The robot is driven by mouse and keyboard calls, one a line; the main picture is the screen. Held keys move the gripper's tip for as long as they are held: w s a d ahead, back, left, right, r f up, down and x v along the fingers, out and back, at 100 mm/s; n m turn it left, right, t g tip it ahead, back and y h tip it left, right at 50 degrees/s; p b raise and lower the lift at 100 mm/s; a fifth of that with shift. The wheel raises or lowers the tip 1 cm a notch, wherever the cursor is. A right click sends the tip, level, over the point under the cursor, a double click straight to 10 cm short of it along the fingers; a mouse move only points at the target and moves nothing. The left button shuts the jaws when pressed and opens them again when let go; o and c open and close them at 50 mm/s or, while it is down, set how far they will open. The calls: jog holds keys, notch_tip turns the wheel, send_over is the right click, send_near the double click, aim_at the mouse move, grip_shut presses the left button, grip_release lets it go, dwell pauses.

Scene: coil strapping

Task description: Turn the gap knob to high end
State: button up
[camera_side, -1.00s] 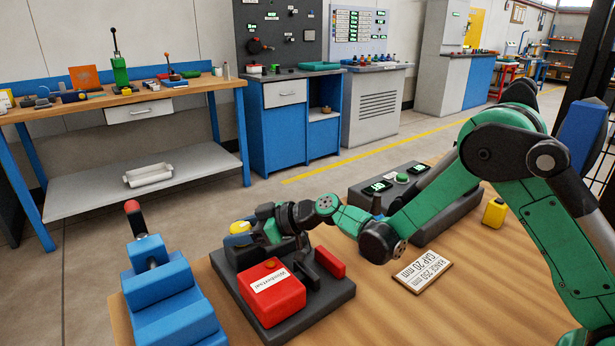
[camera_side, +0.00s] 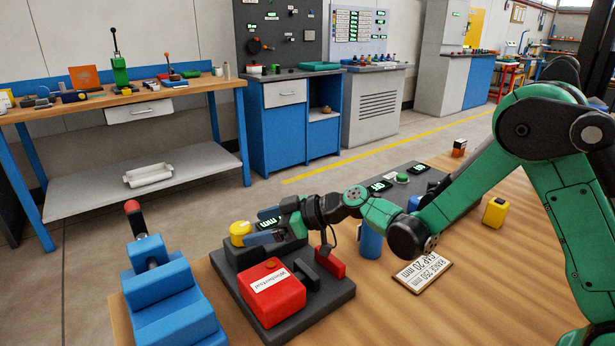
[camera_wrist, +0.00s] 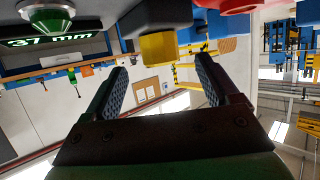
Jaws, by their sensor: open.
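A yellow round knob (camera_side: 239,229) stands at the back left of the dark strapping unit (camera_side: 335,302). I take it for the gap knob, but no label on it is readable. It shows in the wrist view as a short yellow cylinder (camera_wrist: 158,47) on a dark block, ahead of and between my fingers. My gripper (camera_side: 258,238) is open just right of the knob in the side view. In the wrist view my gripper (camera_wrist: 161,64) has its fingers wide apart with nothing held. Whether a finger touches the knob cannot be told. A display (camera_wrist: 50,38) reads 37 mm.
A red box (camera_side: 272,293) and a black handle (camera_side: 306,271) stand on the unit below my gripper. A blue cylinder (camera_side: 370,241) is under my forearm. A gap and range card (camera_side: 424,272) lies on the wood. A blue stepped block (camera_side: 165,290) stands left.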

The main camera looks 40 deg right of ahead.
jog(key=shift+s+d+r, duration=0.25)
jog(key=shift+s+d, duration=0.1)
jog(key=shift+s, duration=0.05)
